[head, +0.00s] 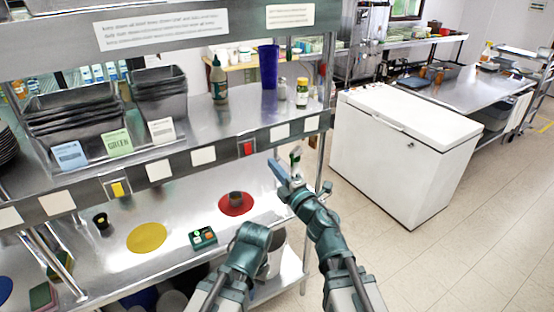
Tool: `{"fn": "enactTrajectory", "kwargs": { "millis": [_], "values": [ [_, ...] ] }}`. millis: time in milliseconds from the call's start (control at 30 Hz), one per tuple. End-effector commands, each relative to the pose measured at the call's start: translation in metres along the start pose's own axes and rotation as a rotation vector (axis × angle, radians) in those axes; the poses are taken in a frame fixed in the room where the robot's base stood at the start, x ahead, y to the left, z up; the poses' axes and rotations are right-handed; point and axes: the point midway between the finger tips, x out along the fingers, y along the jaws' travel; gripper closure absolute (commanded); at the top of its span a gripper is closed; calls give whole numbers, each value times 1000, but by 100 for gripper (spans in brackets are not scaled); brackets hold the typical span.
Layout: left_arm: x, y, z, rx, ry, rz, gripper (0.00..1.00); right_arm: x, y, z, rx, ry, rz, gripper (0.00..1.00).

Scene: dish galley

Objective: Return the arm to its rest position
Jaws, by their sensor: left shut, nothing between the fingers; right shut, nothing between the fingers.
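My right gripper (286,168) is raised at the end of its arm, in front of the right end of the steel shelf unit, and is shut and empty. My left gripper (263,268) is lower, close to the front edge of the lower counter. Its arm's bent joint covers much of it; it is shut with nothing seen in it. Neither gripper visibly holds any object.
The lower counter (180,216) bears a yellow disc (147,237), a red disc (236,204) with a small dark cup, and a green button box (203,238). Grey bins (75,115) and a blue tumbler (268,67) stand above.

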Motion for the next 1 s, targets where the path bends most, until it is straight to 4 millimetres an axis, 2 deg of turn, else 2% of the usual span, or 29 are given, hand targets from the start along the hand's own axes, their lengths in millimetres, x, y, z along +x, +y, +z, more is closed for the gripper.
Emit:
{"fn": "enactTrajectory", "kwargs": {
  "millis": [133, 467, 567, 633, 767, 833, 933, 1000],
  "values": [
    [-1, 0, 0, -1, 0, 0, 100, -5, 2, -5, 1, 0, 0, 100],
    [-1, 0, 0, -1, 0, 0, 100, -5, 1, -3, 8, -10, -1, 100],
    [2, 0, 0, -1, 0, 0, 100, -5, -4, 8, 61, -79, -9, 100],
    [5, 0, 0, -1, 0, 0, 100, -7, -13, 25, 137, -175, -25, 100],
    [13, 1, -1, -1, 0, 0, 100, -20, -47, 59, 344, -420, -92, 100],
    [16, 1, -1, -1, 0, 0, 100, -34, -73, 73, 463, -554, -147, 100],
    [21, 2, -1, -1, 0, 0, 100, -59, -114, 80, 628, -738, -248, 100],
    [25, 2, -1, -1, 0, 0, 100, -80, -145, 77, 737, -862, -335, 100]
  ]
}}
